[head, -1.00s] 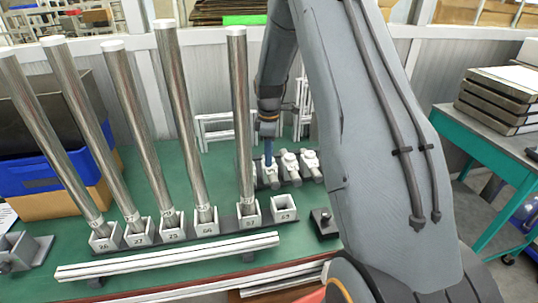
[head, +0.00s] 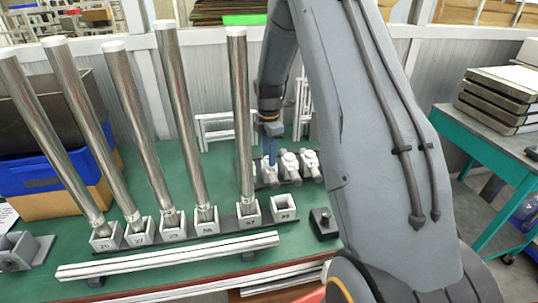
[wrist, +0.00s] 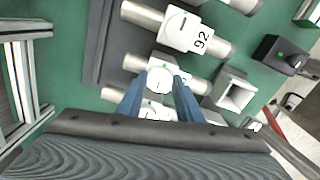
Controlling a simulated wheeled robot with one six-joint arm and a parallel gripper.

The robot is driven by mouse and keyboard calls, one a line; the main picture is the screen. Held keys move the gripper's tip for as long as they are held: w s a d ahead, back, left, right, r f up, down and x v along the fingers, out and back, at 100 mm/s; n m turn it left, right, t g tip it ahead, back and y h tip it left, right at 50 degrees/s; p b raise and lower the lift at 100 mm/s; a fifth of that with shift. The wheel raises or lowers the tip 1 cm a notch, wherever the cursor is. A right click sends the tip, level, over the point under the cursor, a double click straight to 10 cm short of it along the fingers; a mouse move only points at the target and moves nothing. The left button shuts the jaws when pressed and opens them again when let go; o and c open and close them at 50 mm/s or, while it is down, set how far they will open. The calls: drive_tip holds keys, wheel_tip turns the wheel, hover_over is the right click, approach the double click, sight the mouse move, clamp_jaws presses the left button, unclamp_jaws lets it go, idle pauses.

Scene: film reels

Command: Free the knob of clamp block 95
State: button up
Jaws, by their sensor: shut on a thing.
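My gripper (wrist: 159,88) is shut on the white round knob (wrist: 159,79) of a clamp block, with one blue finger on either side. The number of this block is not readable. In the head view my gripper (head: 270,162) reaches down to the leftmost clamp block of a short row on the green bench. Another white block (wrist: 152,112) shows between the fingers, partly hidden.
Tall steel tubes (head: 240,120) stand in numbered square sockets left of my gripper. An empty socket (head: 284,208) and a dark block (head: 323,223) sit in front of the clamp row. White frames (head: 215,130) stand behind. A pale rail (head: 170,257) lies across the bench front.

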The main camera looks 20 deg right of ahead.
drive_tip(key=shift+w+r, duration=0.1)
drive_tip(key=o, duration=1)
drive_tip(key=shift+o, duration=0.2)
wheel_tip(320, 180, up, 8)
drive_tip(key=shift+f+b, duration=0.15)
drive_tip(key=shift+b, duration=0.85)
